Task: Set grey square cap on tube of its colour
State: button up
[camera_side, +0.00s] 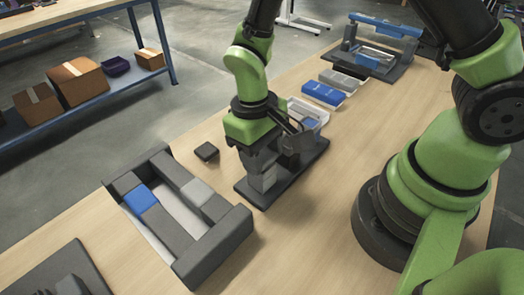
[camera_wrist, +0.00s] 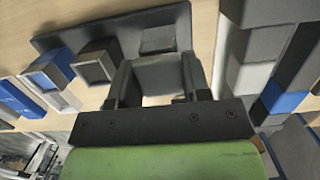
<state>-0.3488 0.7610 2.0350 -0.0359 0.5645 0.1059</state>
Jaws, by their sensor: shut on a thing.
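My gripper (camera_side: 268,165) points down over a dark base plate (camera_side: 253,193) in the side view. In the wrist view its two fingers (camera_wrist: 157,88) are closed on a grey piece, which looks like the grey square cap (camera_wrist: 158,74). A light grey upright piece, apparently the grey tube (camera_side: 268,181), shows under the fingers in the side view. The fingers hide whether cap and tube touch. In the wrist view a dark open square tube (camera_wrist: 97,64) and a blue open square tube (camera_wrist: 46,72) stand to the left.
A small dark square block (camera_side: 207,151) lies on the table left of the plate. A dark walled frame (camera_side: 225,238) with blue and grey blocks stands at front left. A white tray (camera_side: 310,112) and blue bin (camera_side: 323,94) are behind. Bare table lies in front right of the plate.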

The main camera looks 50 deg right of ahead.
dwell(0.4)
jog(key=o, duration=1.5)
jog(key=shift+c, duration=0.2)
jog(key=shift+r, duration=3.7)
